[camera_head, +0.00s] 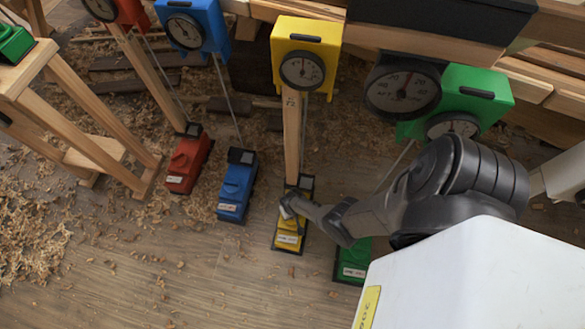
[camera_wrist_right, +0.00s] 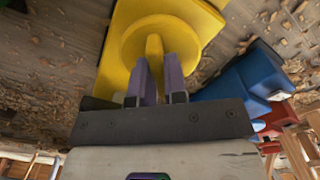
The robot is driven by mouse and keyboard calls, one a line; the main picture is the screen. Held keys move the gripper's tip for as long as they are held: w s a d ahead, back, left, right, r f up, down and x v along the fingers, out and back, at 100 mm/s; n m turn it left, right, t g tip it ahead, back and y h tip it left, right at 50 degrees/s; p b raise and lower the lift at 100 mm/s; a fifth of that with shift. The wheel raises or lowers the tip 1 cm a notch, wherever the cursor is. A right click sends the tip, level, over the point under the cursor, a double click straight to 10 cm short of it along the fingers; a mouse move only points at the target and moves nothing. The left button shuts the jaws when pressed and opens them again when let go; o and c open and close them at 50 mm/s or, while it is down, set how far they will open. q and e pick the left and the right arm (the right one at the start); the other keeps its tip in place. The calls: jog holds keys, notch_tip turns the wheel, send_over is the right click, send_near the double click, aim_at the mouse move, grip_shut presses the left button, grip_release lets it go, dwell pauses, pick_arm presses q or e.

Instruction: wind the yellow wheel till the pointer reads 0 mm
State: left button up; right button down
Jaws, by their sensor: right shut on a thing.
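The yellow wheel (camera_wrist_right: 130,42) is a round disc with a raised bar across it, on a yellow base. In the right wrist view, my right gripper (camera_wrist_right: 156,72) has its two fingers closed on that bar. In the head view, the right gripper (camera_head: 289,207) is down at the yellow floor unit (camera_head: 289,240), covering most of its wheel. A yellow gauge box (camera_head: 307,40) with a round dial (camera_head: 302,70) stands above, by a wooden post. A larger dark dial (camera_head: 402,90) with a red pointer hangs right of it; its reading is too small to tell. My left gripper is out of view.
Red (camera_head: 188,162) and blue (camera_head: 236,188) floor units stand left of the yellow one. A green floor unit (camera_head: 352,262) is close on its right, partly behind my arm. A wooden trestle (camera_head: 85,115) stands at left. Shavings litter the floor; the front floor is open.

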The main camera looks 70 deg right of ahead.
jog(key=c, duration=1.2)
grip_release()
jog(key=shift+o, duration=0.2)
notch_tip(320, 180, up, 14)
jog(key=p, duration=1.1)
jog(key=shift+f, duration=0.1)
